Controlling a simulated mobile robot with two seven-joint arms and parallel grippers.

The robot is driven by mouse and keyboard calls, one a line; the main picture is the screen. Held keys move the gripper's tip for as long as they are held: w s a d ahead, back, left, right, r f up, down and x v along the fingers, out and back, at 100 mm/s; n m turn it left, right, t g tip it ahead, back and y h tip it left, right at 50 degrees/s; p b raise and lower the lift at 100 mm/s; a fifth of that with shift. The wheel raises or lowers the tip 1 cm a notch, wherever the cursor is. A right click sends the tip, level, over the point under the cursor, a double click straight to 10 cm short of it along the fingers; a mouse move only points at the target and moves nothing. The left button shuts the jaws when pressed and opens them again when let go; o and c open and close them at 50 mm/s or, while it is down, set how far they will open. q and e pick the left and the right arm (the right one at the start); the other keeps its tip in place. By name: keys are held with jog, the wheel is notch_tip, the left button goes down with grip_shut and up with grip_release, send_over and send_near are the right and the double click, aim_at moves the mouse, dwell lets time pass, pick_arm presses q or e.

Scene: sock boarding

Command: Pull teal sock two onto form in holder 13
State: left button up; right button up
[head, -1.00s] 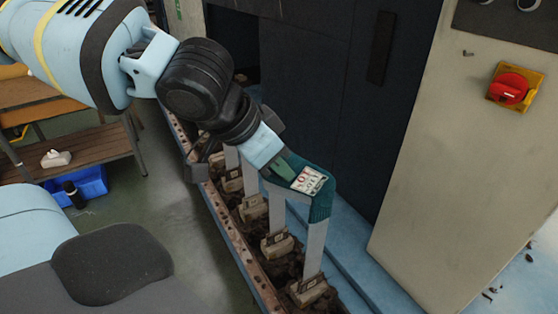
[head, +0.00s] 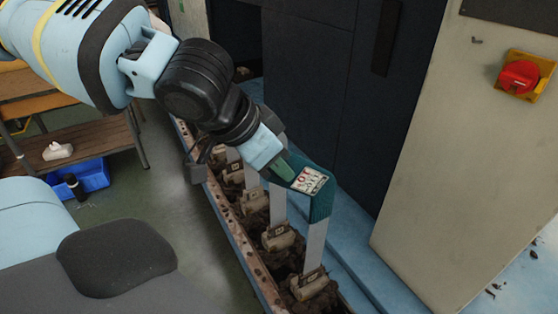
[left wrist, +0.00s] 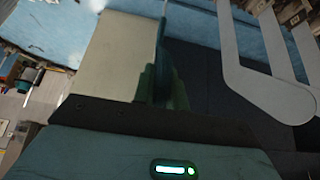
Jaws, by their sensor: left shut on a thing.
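The teal sock (head: 320,205) is over the bent top of a flat pale grey form (head: 314,250) and hangs down a short way. A white printed label (head: 308,180) lies on its upper face. The form stands in the nearest holder (head: 311,286) of a row; I cannot read its number. My left gripper (head: 286,168) is shut on the sock's edge at the upper left. In the left wrist view, the green fingers (left wrist: 150,85) meet a dark teal strip of the sock (left wrist: 178,88). My right gripper is not in view.
Several more grey forms stand in holders (head: 278,237) along the dirty rail (head: 229,222), close to my left arm. A dark cabinet (head: 330,100) and a beige panel with a red switch (head: 518,77) rise beyond. Open floor (head: 165,205) lies left of the rail.

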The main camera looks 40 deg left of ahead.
pick_arm(q)
jog(key=shift+f, duration=0.15)
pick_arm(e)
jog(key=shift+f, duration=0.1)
pick_arm(q)
jog(key=o, duration=0.8)
jog(key=shift+o, duration=0.2)
